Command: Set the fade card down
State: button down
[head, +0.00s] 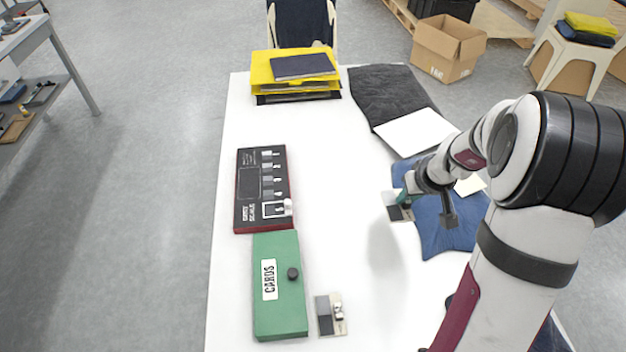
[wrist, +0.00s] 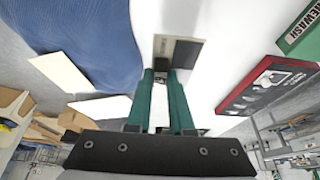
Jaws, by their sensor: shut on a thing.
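The fade card (head: 392,212), a small pale card with dark and grey patches, is at the tips of my gripper (head: 406,197), right of the table's middle. In the wrist view the card (wrist: 188,42) shows beyond the green fingers of my gripper (wrist: 168,76), which are shut on its near end. Part of the card is hidden by the fingers. Below it is white tabletop, beside the left edge of the blue denim (head: 437,228). I cannot tell whether the card touches the table. The red-edged grey-scale board (head: 251,211) lies to the left.
A green box marked CARDS (head: 281,315) lies at the front left, with another small card (head: 324,317) beside it. Yellow trays (head: 262,70) stand at the back. A dark cloth (head: 380,88) and a white sheet (head: 415,132) lie behind my gripper. The table between board and gripper is clear.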

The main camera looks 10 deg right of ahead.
jog(key=w+a+r, duration=0.1)
jog(key=w+a, duration=0.9)
jog(key=a, duration=0.1)
send_over(255, 179)
jog(key=s, duration=0.2)
notch_tip(255, 179, down, 5)
jog(key=shift+w+d+r, duration=0.1)
notch_tip(255, 179, down, 4)
jog(key=shift+f, duration=0.3)
jog(key=c, duration=0.8)
grip_release()
